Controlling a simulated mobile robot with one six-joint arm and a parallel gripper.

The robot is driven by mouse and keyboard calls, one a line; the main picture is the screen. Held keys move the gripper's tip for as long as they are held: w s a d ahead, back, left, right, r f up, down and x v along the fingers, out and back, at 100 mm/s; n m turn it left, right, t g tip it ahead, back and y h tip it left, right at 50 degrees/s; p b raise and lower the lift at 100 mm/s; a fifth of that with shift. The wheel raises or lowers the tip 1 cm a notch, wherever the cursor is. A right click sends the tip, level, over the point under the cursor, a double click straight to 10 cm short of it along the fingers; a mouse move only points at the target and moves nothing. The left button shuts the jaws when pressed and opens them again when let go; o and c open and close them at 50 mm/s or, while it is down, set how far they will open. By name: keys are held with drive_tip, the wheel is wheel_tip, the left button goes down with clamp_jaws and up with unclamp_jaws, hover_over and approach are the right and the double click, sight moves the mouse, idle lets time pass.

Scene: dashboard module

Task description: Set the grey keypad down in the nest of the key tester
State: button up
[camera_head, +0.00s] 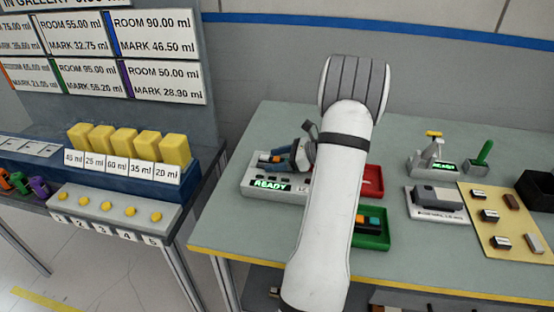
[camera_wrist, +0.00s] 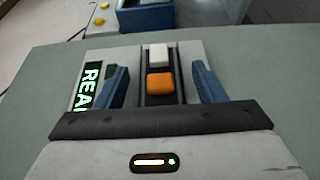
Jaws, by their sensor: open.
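The key tester (camera_head: 252,187) is a pale grey box on the green-grey table, with a lit green READY display. It also fills the middle of the wrist view (camera_wrist: 190,52). The grey keypad (camera_wrist: 177,98) is a dark strip with a white key and an orange key. It appears to lie in the tester's nest, though the nest's edges are hard to make out. My gripper (camera_wrist: 161,70) is open, its blue fingers on either side of the keypad with gaps between. In the head view my gripper (camera_head: 289,158) is low over the tester, and my arm hides the tester's right part.
Right of my arm are a red tray (camera_head: 374,192) and a green tray (camera_head: 372,242) holding a keypad. Further right stand a grey device (camera_head: 434,160), a green-handled tool (camera_head: 483,153), a tan board (camera_head: 487,235) and a black bin (camera_head: 537,188). The table's front left is clear.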

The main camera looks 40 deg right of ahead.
drive_tip(key=v, duration=0.8)
drive_tip(key=shift+b, duration=0.35)
drive_tip(key=shift+w+f, duration=0.1)
drive_tip(key=a+n+g, duration=0.1)
drive_tip(key=a, duration=0.2)
drive_tip(key=w+a+r+n+g, duration=0.1)
drive_tip(key=a+n, duration=0.1)
drive_tip(key=a, duration=0.1)
drive_tip(key=a+r+n+g, duration=0.1)
drive_tip(key=a, duration=0.2)
drive_tip(key=shift+w+a+r+n+y, duration=0.15)
drive_tip(key=shift+a+r+n+y, duration=0.05)
drive_tip(key=shift+a+n+y, duration=0.1)
drive_tip(key=s+a+r+n+g+h, duration=0.2)
drive_tip(key=a+n+g, duration=0.3)
drive_tip(key=a, duration=0.7)
drive_tip(key=s+a+r+n+h, duration=0.2)
drive_tip(key=s+a+n+h, duration=0.5)
drive_tip(key=s+a+n, duration=0.6)
drive_tip(key=n, duration=0.5)
drive_tip(key=shift+s, duration=0.25)
